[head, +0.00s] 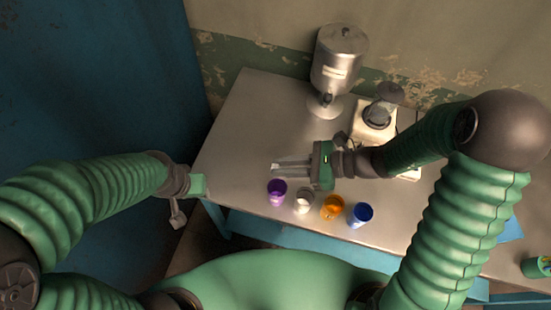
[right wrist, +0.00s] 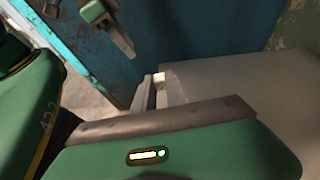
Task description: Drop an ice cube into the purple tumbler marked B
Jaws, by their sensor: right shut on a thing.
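The purple tumbler (head: 277,193) stands upright near the table's front edge, leftmost in a row of cups. No letter on it is readable. My right gripper (head: 278,169) reaches left over the table, its fingertips just behind the tumbler's rim in the head view. It is shut on a small pale ice cube (right wrist: 159,79), seen between the fingertips in the right wrist view. My left gripper (head: 178,216) hangs off the table's left side, clear of the tumbler. Its jaws are too small to judge.
A white cup (head: 303,202), an orange cup (head: 333,207) and a blue cup (head: 361,214) continue the row rightward. A metal dispenser (head: 338,70) and a pale machine (head: 374,120) stand at the back. The table (head: 245,125) is bare at its left.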

